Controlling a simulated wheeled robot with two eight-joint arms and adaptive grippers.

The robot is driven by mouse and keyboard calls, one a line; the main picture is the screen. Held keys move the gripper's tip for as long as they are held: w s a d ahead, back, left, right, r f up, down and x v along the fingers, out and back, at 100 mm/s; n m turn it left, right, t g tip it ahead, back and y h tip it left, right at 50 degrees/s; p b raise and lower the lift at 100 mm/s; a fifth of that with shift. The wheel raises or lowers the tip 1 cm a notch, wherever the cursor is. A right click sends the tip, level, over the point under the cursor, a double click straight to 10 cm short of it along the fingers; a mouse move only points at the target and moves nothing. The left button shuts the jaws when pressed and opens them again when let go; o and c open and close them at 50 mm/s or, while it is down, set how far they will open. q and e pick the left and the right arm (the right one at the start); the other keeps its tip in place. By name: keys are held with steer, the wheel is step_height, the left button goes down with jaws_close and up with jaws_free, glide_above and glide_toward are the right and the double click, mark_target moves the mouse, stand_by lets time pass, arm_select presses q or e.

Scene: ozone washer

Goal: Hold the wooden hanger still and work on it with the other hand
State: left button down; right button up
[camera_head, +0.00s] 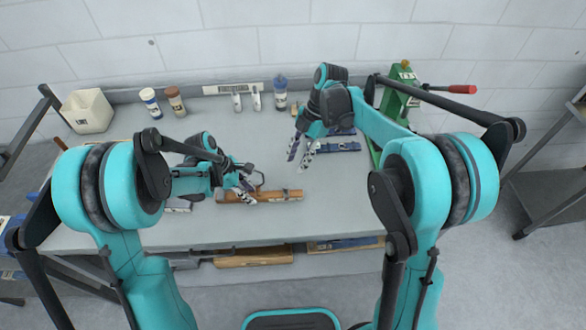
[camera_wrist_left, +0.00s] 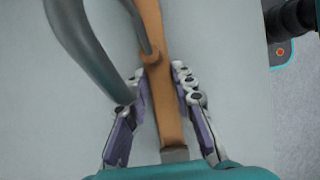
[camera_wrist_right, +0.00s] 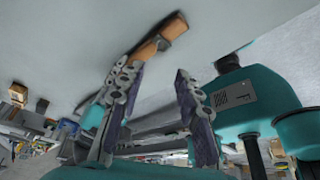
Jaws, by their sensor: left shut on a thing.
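The wooden hanger (camera_head: 275,196), a brown wooden bar, lies on the grey table near its front edge. A dark curved hook-like piece (camera_head: 260,179) shows just above it. My left gripper (camera_head: 247,190) is at the bar's left part. In the left wrist view the bar (camera_wrist_left: 160,88) runs between the two fingers, which are shut on it, and a grey curved rod (camera_wrist_left: 95,55) crosses at the upper left. My right gripper (camera_head: 298,150) is open and empty above the table, behind the bar. In the right wrist view its fingers (camera_wrist_right: 155,105) stand apart.
Blue parts (camera_head: 338,145) lie right of my right gripper. A green press with a red handle (camera_head: 457,89) stands at the right. Bottles (camera_head: 176,101) and a white bin (camera_head: 87,112) stand at the back left. Clear table lies right of the hanger.

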stand_by(0.4)
arm_select(q)
steer(key=c, duration=1.2)
jaws_free()
